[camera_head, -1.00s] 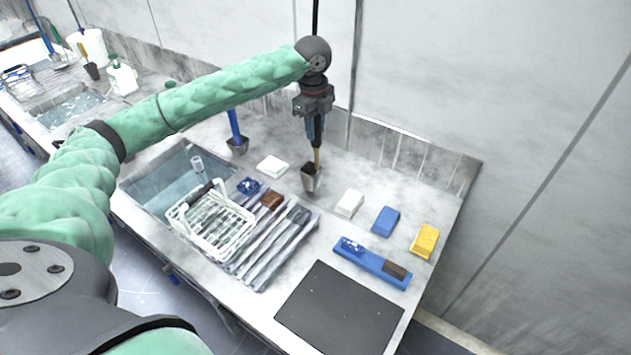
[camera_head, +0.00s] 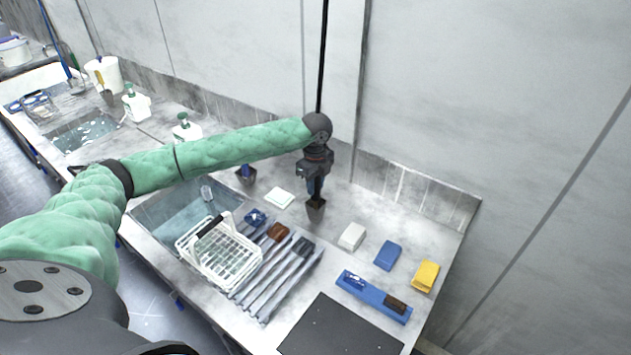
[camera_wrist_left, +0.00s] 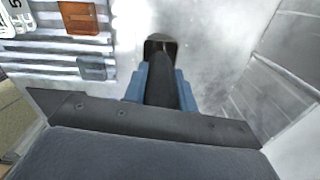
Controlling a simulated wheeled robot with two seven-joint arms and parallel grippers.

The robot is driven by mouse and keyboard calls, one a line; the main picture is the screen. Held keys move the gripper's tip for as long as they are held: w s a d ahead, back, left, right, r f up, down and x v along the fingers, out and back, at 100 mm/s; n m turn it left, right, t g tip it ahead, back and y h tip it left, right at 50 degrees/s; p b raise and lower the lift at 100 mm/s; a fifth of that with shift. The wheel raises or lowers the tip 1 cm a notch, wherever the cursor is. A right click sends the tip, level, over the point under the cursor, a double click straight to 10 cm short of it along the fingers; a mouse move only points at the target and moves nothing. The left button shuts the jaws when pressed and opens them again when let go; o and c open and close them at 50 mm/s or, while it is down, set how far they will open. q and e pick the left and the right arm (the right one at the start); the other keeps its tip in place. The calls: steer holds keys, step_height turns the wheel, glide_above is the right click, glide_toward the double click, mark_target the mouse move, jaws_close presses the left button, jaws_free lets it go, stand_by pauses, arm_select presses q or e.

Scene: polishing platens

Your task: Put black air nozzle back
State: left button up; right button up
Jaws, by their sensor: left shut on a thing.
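My left gripper (camera_head: 315,190) is shut on the black air nozzle (camera_wrist_left: 163,82). It points down just above or into a small dark holder (camera_head: 316,212) on the counter. In the left wrist view the blue fingers press on both sides of the nozzle, and its tip lies over the holder's opening (camera_wrist_left: 160,42). How deep the tip is in the holder cannot be told. The nozzle is mostly hidden by the gripper in the head view. My right gripper is not in view.
Left of the holder are a white pad (camera_head: 279,197), a sink (camera_head: 160,212) and a white wire basket (camera_head: 222,262) beside grey ribs. Right of it are a white block (camera_head: 351,236), a blue block (camera_head: 388,255) and a yellow block (camera_head: 425,276). A wall stands behind.

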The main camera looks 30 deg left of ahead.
arm_select(q)
steer(key=shift+f, duration=0.25)
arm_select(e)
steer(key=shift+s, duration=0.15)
arm_select(q)
steer(key=o, duration=1)
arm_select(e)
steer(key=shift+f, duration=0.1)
arm_select(q)
steer(key=shift+r+b, duration=0.45)
steer(key=shift+r, duration=0.05)
step_height(320, 180, up, 6)
steer(key=b, duration=0.2)
steer(key=shift+f+b, duration=0.2)
steer(key=shift+b, duration=0.2)
step_height(320, 180, up, 4)
steer(key=shift+b, duration=0.65)
steer(key=shift+r, duration=0.85)
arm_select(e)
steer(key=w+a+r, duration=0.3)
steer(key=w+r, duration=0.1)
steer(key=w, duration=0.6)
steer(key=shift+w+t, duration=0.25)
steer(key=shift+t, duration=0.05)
